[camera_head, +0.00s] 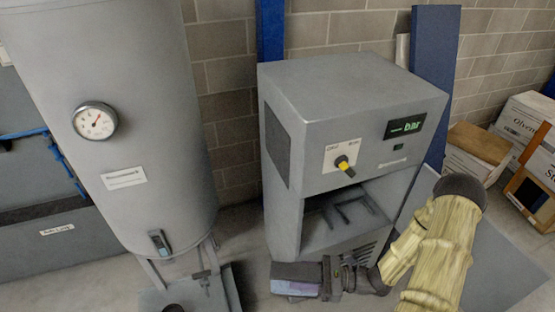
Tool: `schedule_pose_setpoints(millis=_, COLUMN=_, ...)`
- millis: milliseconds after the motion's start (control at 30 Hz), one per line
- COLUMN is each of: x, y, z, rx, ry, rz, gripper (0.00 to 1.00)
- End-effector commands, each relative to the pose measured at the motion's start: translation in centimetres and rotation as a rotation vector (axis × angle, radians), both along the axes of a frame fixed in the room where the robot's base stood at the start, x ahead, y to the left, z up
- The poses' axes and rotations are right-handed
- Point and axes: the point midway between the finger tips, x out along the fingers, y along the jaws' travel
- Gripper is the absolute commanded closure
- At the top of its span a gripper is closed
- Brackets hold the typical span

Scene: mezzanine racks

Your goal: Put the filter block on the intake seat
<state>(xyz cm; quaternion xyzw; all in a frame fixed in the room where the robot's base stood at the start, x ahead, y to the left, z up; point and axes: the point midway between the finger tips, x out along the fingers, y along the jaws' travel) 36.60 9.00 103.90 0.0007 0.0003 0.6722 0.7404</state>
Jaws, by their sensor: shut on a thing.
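My gripper (326,277) is low in front of the grey cabinet, with its fingers toward the left. The block is held roughly level, at the foot of the cabinet's front. The cabinet (345,90) has an open bay below its control panel. Inside the bay is a dark bracket-like frame (345,212), which may be the intake seat; I cannot tell for certain. The gripper is below and in front of this bay.
A large grey tank (120,190) with a round gauge (95,121) stands at the left. A yellow-black knob (345,166) sticks out from the cabinet panel. A blue post (270,35) stands behind. Cardboard boxes (475,150) are at the right. My sleeved arm covers the lower right.

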Motion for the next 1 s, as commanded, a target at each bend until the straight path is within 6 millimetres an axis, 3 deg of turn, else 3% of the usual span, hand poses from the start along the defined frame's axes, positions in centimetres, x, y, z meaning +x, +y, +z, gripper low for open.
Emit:
schedule_pose_setpoints(millis=267, x=5.4, y=-2.2, z=-2.0, rx=0.008, ry=0.004, rz=-0.429, gripper=0.82)
schedule_pose_setpoints(millis=500, x=9.5, y=-6.3, z=-5.1, rx=0.008, ry=0.007, rz=-0.792, gripper=0.82)
schedule_pose_setpoints(millis=700, x=10.8, y=-8.7, z=-6.8, rx=0.003, ry=0.001, rz=-0.954, gripper=0.82)
schedule_pose_setpoints(millis=1000, x=11.0, y=-9.0, z=-7.0, rx=-0.001, ry=-0.001, rz=-0.976, gripper=0.82)
